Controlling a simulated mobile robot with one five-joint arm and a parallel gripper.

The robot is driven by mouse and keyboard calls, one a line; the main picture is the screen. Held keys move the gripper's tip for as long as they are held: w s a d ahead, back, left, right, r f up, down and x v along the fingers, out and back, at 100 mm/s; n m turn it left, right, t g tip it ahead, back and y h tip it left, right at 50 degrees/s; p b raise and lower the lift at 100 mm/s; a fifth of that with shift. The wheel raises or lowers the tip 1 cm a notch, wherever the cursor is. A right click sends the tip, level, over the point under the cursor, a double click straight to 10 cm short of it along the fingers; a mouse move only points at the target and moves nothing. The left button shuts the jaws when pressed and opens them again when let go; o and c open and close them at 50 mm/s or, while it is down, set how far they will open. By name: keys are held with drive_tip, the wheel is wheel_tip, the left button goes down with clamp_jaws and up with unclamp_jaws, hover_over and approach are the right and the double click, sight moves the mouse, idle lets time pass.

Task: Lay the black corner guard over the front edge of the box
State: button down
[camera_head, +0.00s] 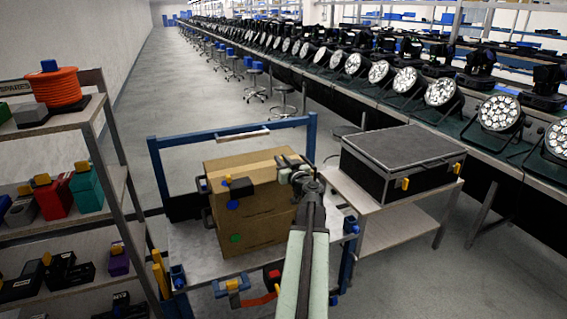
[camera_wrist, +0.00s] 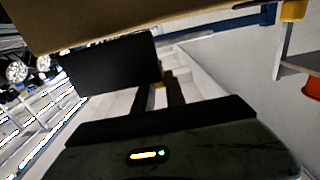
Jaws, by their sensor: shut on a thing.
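The brown cardboard box (camera_head: 258,217) stands on the cart, and part of it fills the top of the wrist view (camera_wrist: 140,20). My gripper (camera_head: 303,176) is by the upper right part of the box in the head view. In the wrist view my gripper's two dark fingers (camera_wrist: 166,96) are shut on the black corner guard (camera_wrist: 110,65), a flat dark panel close to the box. Whether the guard touches the box cannot be told. In the head view the guard is hard to separate from my dark gripper.
The cart (camera_head: 190,246) has blue rails around the box. A black case (camera_head: 398,165) lies on a small table at right. A shelf (camera_head: 70,125) with an orange cable reel (camera_head: 56,87) stands at left.

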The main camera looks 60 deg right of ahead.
drive_tip(key=shift+w+d+f+b, duration=0.25)
drive_tip(key=shift+w+f+b, duration=0.15)
drive_tip(key=shift+f, duration=0.1)
drive_tip(key=shift+w+d+f+b, duration=0.25)
drive_tip(key=shift+f+b, duration=0.1)
drive_tip(key=shift+f, duration=0.1)
drive_tip(key=shift+w+d+f+b, duration=0.1)
drive_tip(key=shift+w+f+b, duration=0.1)
drive_tip(key=shift+f+b, duration=0.8)
drive_tip(key=shift+w+d+f, duration=0.1)
drive_tip(key=shift+w+f, duration=0.1)
drive_tip(key=c, duration=1.3)
unclamp_jaws()
drive_tip(key=v, duration=0.7)
drive_tip(key=shift+s+a, duration=0.25)
drive_tip(key=shift+s, duration=0.1)
